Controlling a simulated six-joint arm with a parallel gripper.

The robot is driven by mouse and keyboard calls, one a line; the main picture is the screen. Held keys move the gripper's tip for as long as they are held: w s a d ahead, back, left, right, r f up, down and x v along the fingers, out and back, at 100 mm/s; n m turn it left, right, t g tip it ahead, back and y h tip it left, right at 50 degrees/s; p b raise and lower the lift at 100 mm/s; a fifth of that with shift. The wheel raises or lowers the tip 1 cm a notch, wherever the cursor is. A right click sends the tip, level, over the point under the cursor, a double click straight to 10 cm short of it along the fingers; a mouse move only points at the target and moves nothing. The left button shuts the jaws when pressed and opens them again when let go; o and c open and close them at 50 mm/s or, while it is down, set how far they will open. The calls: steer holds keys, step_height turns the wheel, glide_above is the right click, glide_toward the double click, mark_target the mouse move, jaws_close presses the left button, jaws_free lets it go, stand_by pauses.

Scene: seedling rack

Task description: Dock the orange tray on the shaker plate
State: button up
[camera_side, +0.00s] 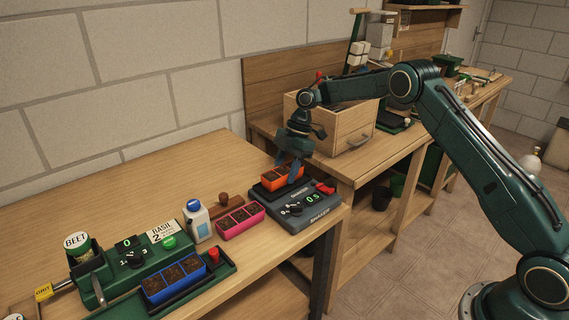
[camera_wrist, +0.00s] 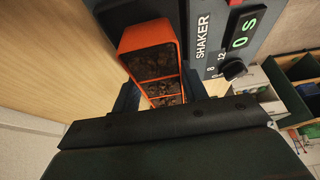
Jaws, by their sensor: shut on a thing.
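The orange tray (camera_side: 271,182) holds dark soil in several cells. It is at the black shaker plate (camera_side: 262,192) on the left part of the grey shaker (camera_side: 305,212). My gripper (camera_side: 290,171) is shut on the tray from above. In the wrist view the orange tray (camera_wrist: 124,43) lies between the dark fingers of my gripper (camera_wrist: 160,95), and the shaker's panel (camera_wrist: 222,45) reads "0 s". The black plate shows beyond the tray. I cannot tell whether the tray rests fully on the plate; its underside is hidden.
A pink tray (camera_side: 240,220) and a white bottle (camera_side: 198,222) stand left of the shaker. A blue tray (camera_side: 174,283) sits at a green device (camera_side: 125,260) farther left. A wooden drawer box (camera_side: 345,125) stands behind my gripper. The back left bench is clear.

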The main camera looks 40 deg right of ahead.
steer(key=shift+f, duration=0.35)
steer(key=o, duration=0.7)
steer(key=shift+o, duration=0.2)
steer(key=shift+r, duration=0.1)
steer(key=shift+d+r, duration=0.25)
steer(key=shift+r, duration=0.05)
steer(key=shift+s+d+r, duration=0.1)
steer(key=shift+d+r, duration=0.5)
steer(key=shift+r, duration=0.25)
steer(key=s+a+r+m+t+h, duration=0.15)
steer(key=s+r+m, duration=0.25)
steer(key=s+r, duration=0.5)
steer(key=s+a+r+m+t+h, duration=0.15)
steer(key=s+r+m, duration=0.25)
steer(key=s+r, duration=0.5)
steer(key=s+d+r+m+t+h, duration=0.1)
steer(key=s+m, duration=0.9)
steer(key=s, duration=1.3)
steer(key=shift+s+d+t, duration=0.15)
steer(key=shift+t, duration=0.65)
